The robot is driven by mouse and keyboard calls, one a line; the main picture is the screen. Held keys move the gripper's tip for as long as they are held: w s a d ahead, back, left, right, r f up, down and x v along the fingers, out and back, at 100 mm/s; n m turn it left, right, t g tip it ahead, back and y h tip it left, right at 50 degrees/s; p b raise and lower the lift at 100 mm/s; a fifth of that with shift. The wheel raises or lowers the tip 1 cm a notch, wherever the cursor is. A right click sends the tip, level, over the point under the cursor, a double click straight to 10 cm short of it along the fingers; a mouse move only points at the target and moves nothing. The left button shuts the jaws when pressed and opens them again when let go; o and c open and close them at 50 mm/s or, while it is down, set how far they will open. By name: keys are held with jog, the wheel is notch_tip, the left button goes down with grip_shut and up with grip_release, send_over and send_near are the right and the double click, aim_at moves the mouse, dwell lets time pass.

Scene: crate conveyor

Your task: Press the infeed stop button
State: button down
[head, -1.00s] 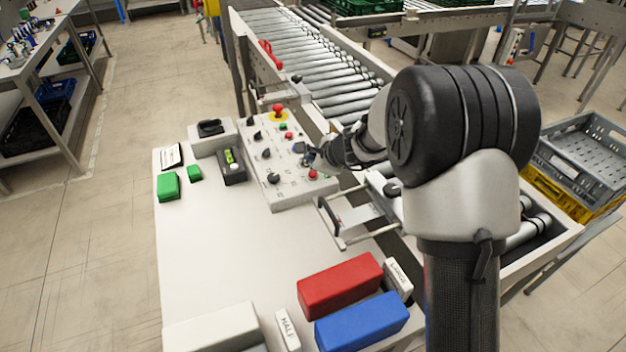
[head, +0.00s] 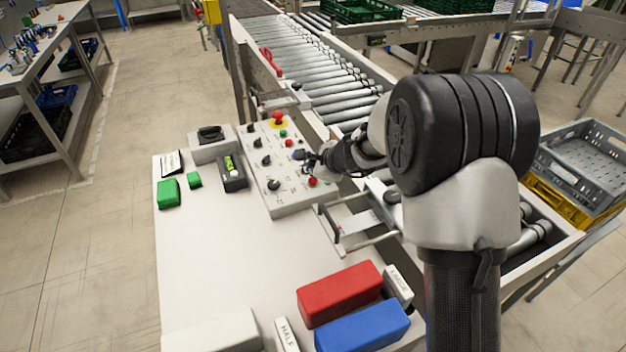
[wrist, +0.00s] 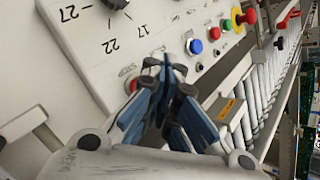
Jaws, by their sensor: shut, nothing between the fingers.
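The light grey control panel (head: 290,205) sits on the table beside the roller conveyor. It carries a red mushroom button on a yellow ring (head: 277,117), a green button (head: 283,133), an upper red button (head: 289,143) and a lower red button (head: 312,182). A blue button (wrist: 196,46) shows in the wrist view. I cannot read which button is the infeed stop. My gripper (head: 306,158) is shut and empty over the panel's right side. In the wrist view its blue fingertips (wrist: 166,68) appear beside the lower red button (wrist: 132,86), partly covering it; contact cannot be told.
Black knobs (head: 273,185) stand on the panel. A metal handle frame (head: 345,228) is near the panel's front right corner. Red (head: 340,292) and blue (head: 362,326) blocks lie at the table's front. The middle of the table is clear.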

aim_at(311, 181)
jog(key=shift+f, duration=0.1)
dwell(0.3)
jog(key=shift+f+b, duration=0.35)
jog(key=shift+b, duration=0.2)
jog(key=shift+f+b, duration=0.5)
jog(key=shift+b, duration=0.05)
dwell(0.5)
dwell(0.3)
jog(key=shift+r+p, duration=0.75)
jog(key=shift+r, duration=0.15)
jog(key=shift+r, duration=0.1)
notch_tip(311, 181, up, 5)
jog(key=p, duration=0.4)
